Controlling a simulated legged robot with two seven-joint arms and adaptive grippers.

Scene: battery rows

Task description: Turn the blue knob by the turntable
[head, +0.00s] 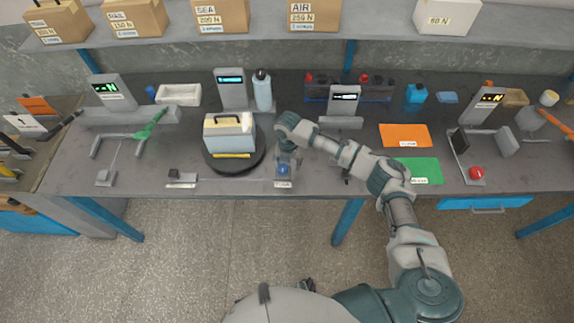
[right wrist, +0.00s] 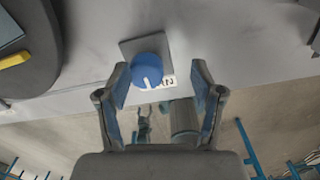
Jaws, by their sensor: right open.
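The blue knob (right wrist: 149,73) sits on a square grey plate (right wrist: 143,45) near the front edge of the bench, with a white pointer mark and a small numbered label beside it. In the head view the knob (head: 283,169) is just right of the dark round turntable (head: 215,163), which carries a grey and cream case (head: 228,132). My right gripper (right wrist: 160,82) is open, with its fingers on either side of the knob in the right wrist view; I cannot tell whether they touch it. My left gripper is not in view.
An orange mat (head: 405,135) and a green mat (head: 420,171) lie to the right. A red button (head: 476,173) is farther right. Boxes line the shelf above.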

